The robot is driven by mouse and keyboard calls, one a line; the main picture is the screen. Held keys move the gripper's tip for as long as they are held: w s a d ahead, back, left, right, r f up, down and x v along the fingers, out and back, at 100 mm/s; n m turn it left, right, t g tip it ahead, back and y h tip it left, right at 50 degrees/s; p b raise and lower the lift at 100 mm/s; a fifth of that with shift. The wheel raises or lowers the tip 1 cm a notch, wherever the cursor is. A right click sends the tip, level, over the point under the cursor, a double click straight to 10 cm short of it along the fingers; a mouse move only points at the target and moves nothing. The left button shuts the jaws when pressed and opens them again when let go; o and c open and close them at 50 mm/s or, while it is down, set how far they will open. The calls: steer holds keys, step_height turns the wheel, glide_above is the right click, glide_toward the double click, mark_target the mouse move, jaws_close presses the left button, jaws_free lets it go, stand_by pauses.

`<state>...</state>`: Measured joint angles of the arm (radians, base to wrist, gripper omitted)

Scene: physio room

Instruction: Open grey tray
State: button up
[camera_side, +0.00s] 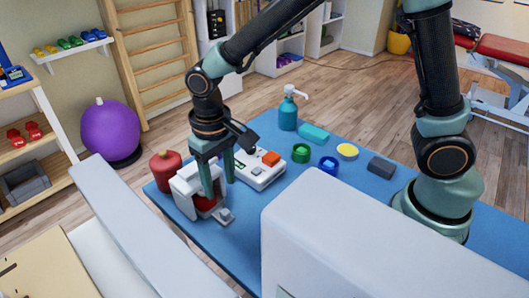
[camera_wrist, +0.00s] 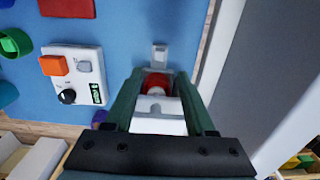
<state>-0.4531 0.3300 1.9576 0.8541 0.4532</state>
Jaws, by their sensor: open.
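No open tray is plain to see. A grey bin-like tray (camera_side: 28,182) sits on the low wooden shelf at the far left, well away from my gripper. A small grey piece (camera_side: 225,216) lies on the blue mat just in front of a white housing (camera_side: 184,196) with a red part in it. It also shows as a pale grey tab in the wrist view (camera_wrist: 159,55). My gripper (camera_side: 220,186) points down at the white housing, its fingers apart. In the wrist view the red round part (camera_wrist: 156,83) shows between the fingers; contact cannot be told.
A white control box (camera_side: 260,167) with an orange button stands close behind my gripper. A red rounded object (camera_side: 165,167) is to the left. A green ring (camera_side: 301,153), a blue ring (camera_side: 328,167) and a dark grey block (camera_side: 381,167) lie rightward. A pale panel borders the mat's front.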

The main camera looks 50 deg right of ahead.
mark_target(224, 211)
step_height(224, 211, down, 8)
steer(key=shift+f, duration=0.25)
jaws_close()
stand_by(1.5)
